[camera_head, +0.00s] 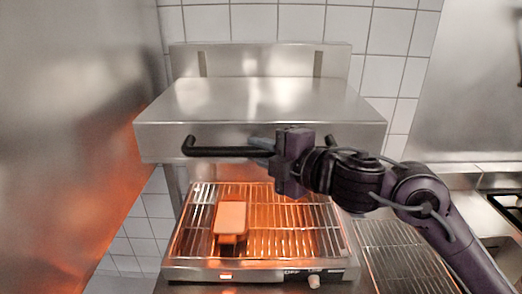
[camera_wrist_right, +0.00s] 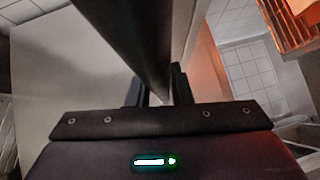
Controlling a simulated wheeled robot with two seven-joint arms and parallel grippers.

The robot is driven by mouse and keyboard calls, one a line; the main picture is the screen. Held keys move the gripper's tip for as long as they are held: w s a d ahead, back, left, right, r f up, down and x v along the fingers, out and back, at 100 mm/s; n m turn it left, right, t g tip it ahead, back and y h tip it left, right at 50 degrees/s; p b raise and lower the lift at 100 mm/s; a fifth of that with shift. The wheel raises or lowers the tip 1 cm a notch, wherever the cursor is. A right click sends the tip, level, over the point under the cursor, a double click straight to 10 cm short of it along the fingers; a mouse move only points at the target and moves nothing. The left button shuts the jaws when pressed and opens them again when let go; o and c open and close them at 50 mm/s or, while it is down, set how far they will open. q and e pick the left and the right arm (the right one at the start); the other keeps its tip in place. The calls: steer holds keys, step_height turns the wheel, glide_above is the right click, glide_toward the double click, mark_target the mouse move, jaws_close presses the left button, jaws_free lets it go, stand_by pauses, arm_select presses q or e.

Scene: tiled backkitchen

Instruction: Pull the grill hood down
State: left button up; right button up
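The grill hood (camera_head: 258,100) is a wide steel box over the grill, raised well clear of the grate. A black bar handle (camera_head: 222,152) runs along its front edge. My right gripper (camera_head: 264,148) reaches in from the right and is at the middle of this handle. In the right wrist view, the dark handle bar (camera_wrist_right: 140,35) passes between the two fingers (camera_wrist_right: 158,92), which appear shut on it. The gripper body hides part of the handle's right half. My left gripper is not in view.
The glowing grill (camera_head: 290,240) lies below the hood, with an orange-brown block (camera_head: 231,217) on its grate. A steel wall (camera_head: 70,130) stands close on the left. Another wire rack (camera_head: 400,250) is at the right, with a counter and stove beyond.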

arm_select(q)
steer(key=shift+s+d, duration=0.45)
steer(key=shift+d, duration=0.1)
arm_select(e)
jaws_close()
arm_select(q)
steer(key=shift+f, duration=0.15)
arm_select(e)
steer(key=shift+f, duration=0.1)
arm_select(q)
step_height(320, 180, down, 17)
steer(key=b, duration=1.6)
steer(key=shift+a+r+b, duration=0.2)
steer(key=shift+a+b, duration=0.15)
arm_select(e)
step_height(320, 180, down, 20)
steer(key=shift+s+a+f, duration=0.1)
steer(key=shift+a+f, duration=0.05)
steer(key=shift+o, duration=1.7)
jaws_free()
steer(key=shift+o, duration=0.9)
steer(key=shift+r, duration=0.2)
